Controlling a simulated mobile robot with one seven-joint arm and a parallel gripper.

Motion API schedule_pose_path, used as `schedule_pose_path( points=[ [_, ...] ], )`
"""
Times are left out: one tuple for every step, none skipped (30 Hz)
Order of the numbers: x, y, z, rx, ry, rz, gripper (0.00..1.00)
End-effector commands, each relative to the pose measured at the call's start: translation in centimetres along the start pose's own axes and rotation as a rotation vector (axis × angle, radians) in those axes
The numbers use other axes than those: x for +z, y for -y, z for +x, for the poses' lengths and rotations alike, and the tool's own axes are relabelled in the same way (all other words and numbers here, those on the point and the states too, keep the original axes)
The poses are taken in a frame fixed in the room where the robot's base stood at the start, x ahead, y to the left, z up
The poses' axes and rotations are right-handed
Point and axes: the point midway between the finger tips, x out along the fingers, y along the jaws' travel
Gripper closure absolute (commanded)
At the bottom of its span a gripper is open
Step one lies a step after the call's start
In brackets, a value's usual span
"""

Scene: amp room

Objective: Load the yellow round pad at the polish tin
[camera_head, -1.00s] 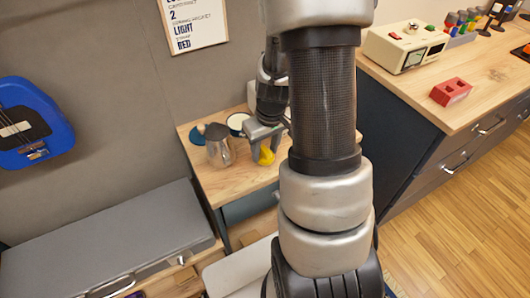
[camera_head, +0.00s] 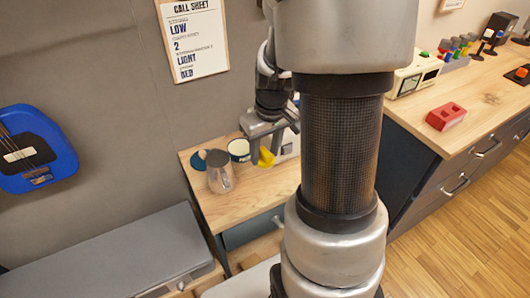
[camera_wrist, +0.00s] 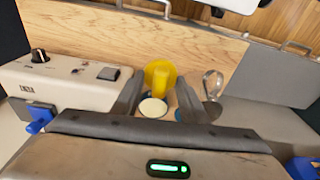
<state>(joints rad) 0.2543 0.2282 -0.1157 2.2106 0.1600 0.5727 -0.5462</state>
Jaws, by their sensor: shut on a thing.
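My gripper (camera_head: 267,150) is shut on the yellow round pad (camera_head: 265,157), above the small wooden side table. In the wrist view the yellow pad (camera_wrist: 161,73) shows as a disc with a knob, between the two dark fingers. The polish tin (camera_head: 239,147) looks like an open round tin with cream contents and a dark rim, at the back of the table. It is left of the pad in the head view. The pad's underside is hidden.
A metal jug (camera_head: 219,177) stands left of the gripper, close to the tin. A cream box with a knob (camera_wrist: 62,80) stands beside the gripper. The table's front (camera_head: 240,192) is clear.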

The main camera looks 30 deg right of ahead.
Motion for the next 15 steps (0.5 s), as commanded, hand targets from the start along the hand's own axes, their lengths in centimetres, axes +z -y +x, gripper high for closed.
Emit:
schedule_pose_path(
  points=[
    [0.0, 0.0, 0.0, 0.0, 0.0, 0.0, 0.76],
    [0.0, 0.0, 0.0, 0.0, 0.0, 0.0, 0.78],
    [0.0, 0.0, 0.0, 0.0, 0.0, 0.0, 0.78],
    [-0.1, 0.0, 0.0, 0.0, 0.0, 0.0, 0.78],
    [-0.3, 0.0, -0.1, 0.0, 0.0, 0.0, 0.78],
    [-0.7, -0.1, -0.1, -0.001, 0.0, 0.0, 0.78],
    [-1.2, -0.1, -0.1, -0.002, 0.001, 0.001, 0.78],
    [-1.9, -0.2, -0.2, -0.002, 0.0, 0.001, 0.78],
    [-3.0, -0.3, -0.2, -0.003, 0.001, 0.002, 0.78],
    [-3.9, -0.4, -0.2, -0.003, 0.001, 0.003, 0.78],
    [-5.0, -0.4, -0.2, -0.003, 0.001, 0.004, 0.78],
    [-6.4, -0.5, 0.0, -0.004, 0.002, 0.006, 0.78],
    [-7.5, -0.5, 0.1, -0.004, 0.002, 0.006, 0.78],
    [-8.5, -0.5, 0.3, -0.004, 0.002, 0.005, 0.78],
    [-9.8, -0.5, 0.5, -0.003, 0.002, 0.005, 0.78]
  ],
)
